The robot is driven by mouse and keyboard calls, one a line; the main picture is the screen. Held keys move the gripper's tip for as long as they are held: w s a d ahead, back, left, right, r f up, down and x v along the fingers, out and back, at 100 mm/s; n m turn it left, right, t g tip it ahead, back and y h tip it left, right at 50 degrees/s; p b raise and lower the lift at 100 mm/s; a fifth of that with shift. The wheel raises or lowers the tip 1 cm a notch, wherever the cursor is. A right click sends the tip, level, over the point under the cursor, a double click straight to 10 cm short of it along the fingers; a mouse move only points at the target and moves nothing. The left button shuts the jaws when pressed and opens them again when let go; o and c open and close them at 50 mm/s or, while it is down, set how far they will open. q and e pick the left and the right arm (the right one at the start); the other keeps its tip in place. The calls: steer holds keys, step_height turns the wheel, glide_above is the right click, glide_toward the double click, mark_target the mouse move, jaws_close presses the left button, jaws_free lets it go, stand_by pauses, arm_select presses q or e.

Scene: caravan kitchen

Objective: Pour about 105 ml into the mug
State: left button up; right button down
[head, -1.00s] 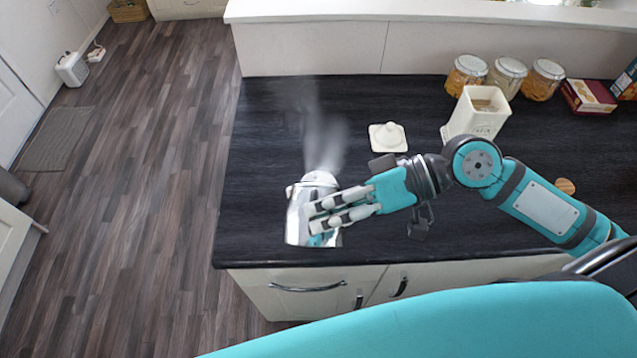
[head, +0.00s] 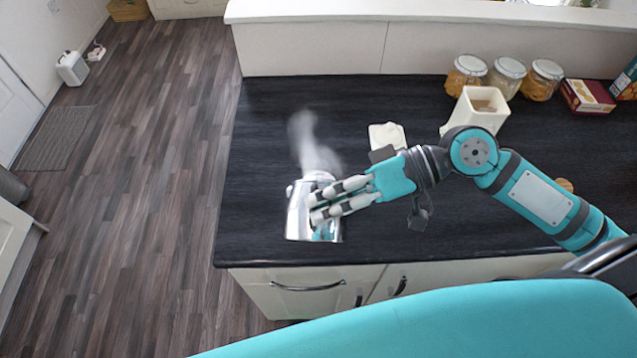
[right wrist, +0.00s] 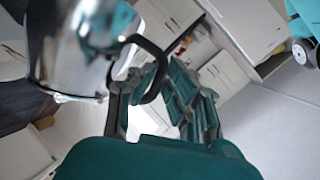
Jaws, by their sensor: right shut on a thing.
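A shiny steel kettle (head: 299,220) is at the front left of the dark counter, with steam rising above it. My right gripper (head: 316,207) reaches it from the right, its fingers in front of the kettle's right side. In the right wrist view the kettle (right wrist: 72,55) fills the upper left, and its black handle (right wrist: 152,72) passes by my fingers. The gripper is shut on the handle. The kettle looks about upright; I cannot tell whether its base touches the counter. No mug can be made out in either view. My left gripper is not in view.
A cream canister (head: 478,112) stands open behind my right arm, its cream lid (head: 387,134) lying to its left. Several glass jars (head: 506,76) and a red box (head: 588,97) stand along the back right. The counter's left part is clear; its front edge is close to the kettle.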

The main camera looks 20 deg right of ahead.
mark_target(315, 228)
steer(key=shift+w+d+r+m+p, duration=0.25)
steer(key=shift+w+r+m+p, duration=0.15)
steer(key=shift+w+r, duration=0.25)
steer(key=shift+w+d+r+g+p, duration=0.1)
steer(key=shift+w+d+g+p, duration=0.15)
steer(key=shift+w, duration=0.25)
